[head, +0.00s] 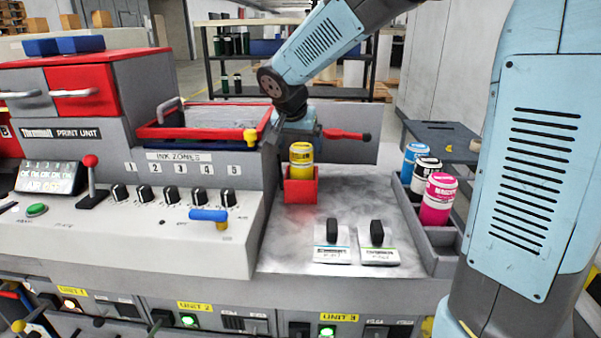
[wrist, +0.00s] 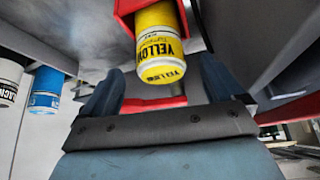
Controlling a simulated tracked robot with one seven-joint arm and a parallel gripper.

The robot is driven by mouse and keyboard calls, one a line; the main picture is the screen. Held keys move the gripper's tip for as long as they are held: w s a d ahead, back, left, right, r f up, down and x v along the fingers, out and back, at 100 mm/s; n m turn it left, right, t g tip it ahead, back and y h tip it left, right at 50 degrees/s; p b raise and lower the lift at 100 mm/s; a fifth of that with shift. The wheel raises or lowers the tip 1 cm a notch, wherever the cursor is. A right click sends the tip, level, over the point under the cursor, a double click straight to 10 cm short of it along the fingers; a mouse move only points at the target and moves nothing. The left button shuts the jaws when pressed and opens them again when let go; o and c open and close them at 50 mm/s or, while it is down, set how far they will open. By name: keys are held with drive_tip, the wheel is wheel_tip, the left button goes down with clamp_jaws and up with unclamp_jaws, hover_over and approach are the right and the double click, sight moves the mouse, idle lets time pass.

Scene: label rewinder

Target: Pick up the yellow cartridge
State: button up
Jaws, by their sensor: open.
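The yellow cartridge (head: 301,154) stands upright in a small red holder (head: 301,188) on the grey worktop, its upper part showing above the rim. My gripper (head: 298,130) is right by the cartridge's top, partly hidden in the head view. In the wrist view, the cartridge (wrist: 160,50) points down into the picture from the red holder (wrist: 125,8). My gripper's two dark blue fingers (wrist: 163,85) are spread, one on each side of the cartridge's end. I cannot tell whether they touch it.
Blue (head: 412,160), black-and-white (head: 425,172) and magenta (head: 438,198) cartridges stand in a grey rack at the right. A red-rimmed tray (head: 205,130) is left of my gripper. A red bar with a black knob (head: 345,134) is just right of it. Two black knobs stand on the front worktop.

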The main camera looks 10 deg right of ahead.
sight(300, 147)
drive_tip(key=x, duration=0.5)
drive_tip(key=shift+w+r, duration=0.1)
drive_tip(key=shift+c, duration=0.2)
clamp_jaws()
idle(0.5)
